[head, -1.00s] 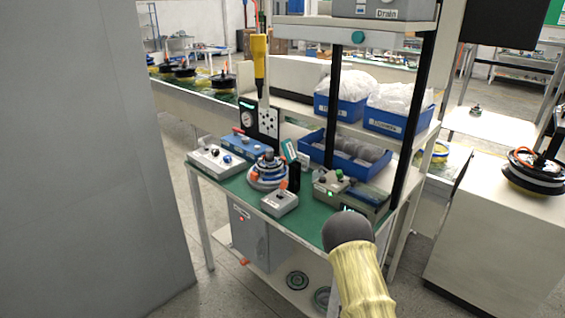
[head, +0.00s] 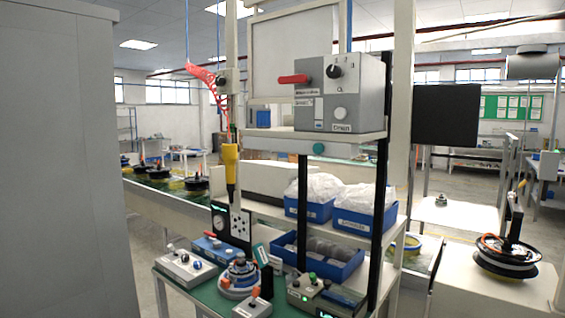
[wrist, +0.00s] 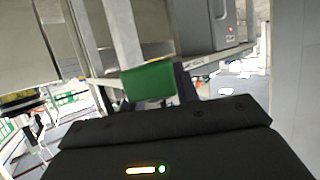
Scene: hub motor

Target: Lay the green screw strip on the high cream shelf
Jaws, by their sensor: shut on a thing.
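The green screw strip (wrist: 148,81) shows in the wrist view as a plain green block just beyond the dark body of my gripper (wrist: 150,99). My gripper is shut on it; the fingers are mostly hidden. In the head view neither my gripper nor the strip shows. The high cream shelf (head: 268,132) stands at the centre of the head view, above the blue bins, with a bare stretch at its left front. In the wrist view a shelf edge (wrist: 212,58) passes behind and above the strip; I cannot tell the gap between them.
A grey control box (head: 341,95) with a red handle fills the shelf's right part, and a small blue box (head: 259,118) sits at its back left. Black posts stand beneath. A yellow-handled tool (head: 230,165) hangs left of the shelf. A grey panel (head: 60,160) blocks the far left.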

